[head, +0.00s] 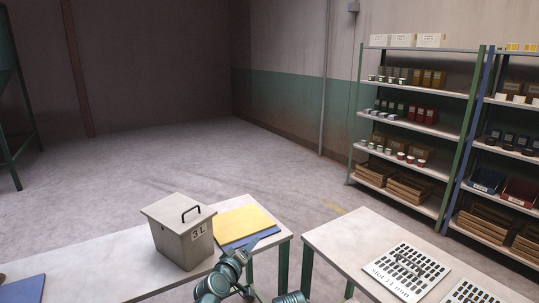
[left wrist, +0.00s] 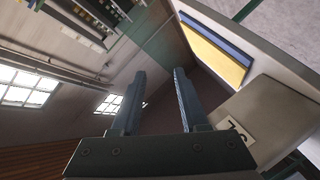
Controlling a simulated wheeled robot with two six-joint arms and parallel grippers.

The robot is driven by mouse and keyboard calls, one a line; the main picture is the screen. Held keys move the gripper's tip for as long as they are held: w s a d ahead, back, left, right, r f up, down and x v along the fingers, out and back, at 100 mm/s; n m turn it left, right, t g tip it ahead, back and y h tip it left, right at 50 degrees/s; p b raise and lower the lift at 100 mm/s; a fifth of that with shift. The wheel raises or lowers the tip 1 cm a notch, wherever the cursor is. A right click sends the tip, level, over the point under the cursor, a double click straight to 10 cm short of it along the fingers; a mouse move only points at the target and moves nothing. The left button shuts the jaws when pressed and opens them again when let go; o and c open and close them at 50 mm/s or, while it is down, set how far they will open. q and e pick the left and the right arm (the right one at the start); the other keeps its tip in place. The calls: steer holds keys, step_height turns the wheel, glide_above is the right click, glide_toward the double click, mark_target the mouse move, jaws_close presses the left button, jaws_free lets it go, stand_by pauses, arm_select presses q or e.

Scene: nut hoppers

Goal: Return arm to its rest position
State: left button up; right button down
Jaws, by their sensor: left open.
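My left gripper (head: 264,239) is at the bottom middle of the head view, just right of the grey lidded bin (head: 180,246) marked 3 L and in front of the yellow panel (head: 247,220). In the left wrist view its two fingers (left wrist: 160,72) stand apart with nothing between them. The bin (left wrist: 262,112) and the yellow panel with its blue edge (left wrist: 213,50) show at the right of that view. My right gripper is not in view.
The bin stands on a pale table (head: 125,255). A gap separates it from a second table (head: 345,237) bearing a slotted plate (head: 407,268). Stocked shelves (head: 416,133) stand at the right. The floor (head: 190,157) beyond the tables is clear.

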arm_select(q)
steer(key=s+f+m+g, duration=0.4)
steer(key=s+f+g, duration=0.1)
steer(key=f, duration=0.3)
steer(key=s+a+f+m+g+y, duration=0.1)
steer(key=s+a+f+g+y, duration=0.1)
steer(key=s+a+f+g, duration=0.4)
steer(key=s+a+f+m+g+y, duration=0.2)
steer(key=s+a+f+g+y, duration=0.15)
steer(key=s, duration=0.55)
steer(key=s+d+r+m+p, duration=0.3)
steer(key=s+d+r+p, duration=0.2)
steer(key=d+r+p, duration=0.5)
steer(key=shift+s+d+r+m+g+y+p, duration=0.25)
steer(key=shift+d+r+m+g+y+p, duration=0.15)
steer(key=shift+r, duration=0.2)
